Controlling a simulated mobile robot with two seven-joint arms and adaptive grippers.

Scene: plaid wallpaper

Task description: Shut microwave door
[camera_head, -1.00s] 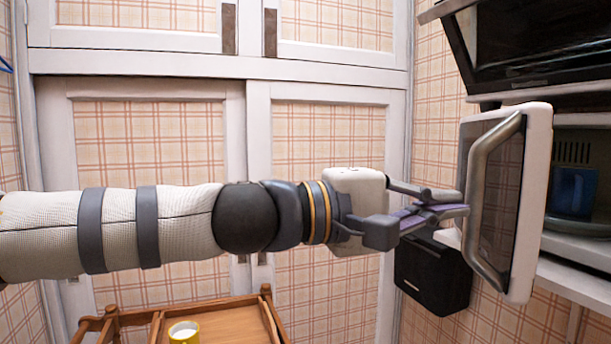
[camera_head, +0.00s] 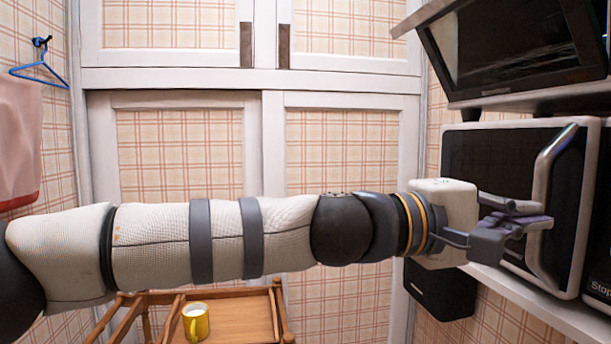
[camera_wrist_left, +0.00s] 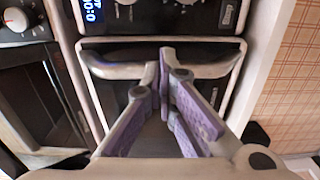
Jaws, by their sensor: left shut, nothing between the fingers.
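The microwave door (camera_head: 500,160) lies flat against the front of the microwave, with no gap that I can see. Its curved silver handle (camera_head: 541,190) stands at the door's right side. In the left wrist view the microwave door (camera_wrist_left: 115,89) and its handle (camera_wrist_left: 215,70) also show, below the control panel. My left gripper (camera_head: 540,224) is shut and empty, with its fingertips at the handle. In the left wrist view the fingertips (camera_wrist_left: 164,56) meet in front of the handle; I cannot tell whether they touch it. My right gripper is not in view.
A second dark appliance (camera_head: 515,45) hangs above the microwave. A black box (camera_head: 440,292) is below the shelf (camera_head: 535,308). A wooden cart (camera_head: 245,318) with a yellow mug (camera_head: 195,322) stands at the bottom. A blue hanger (camera_head: 40,68) is on the left wall.

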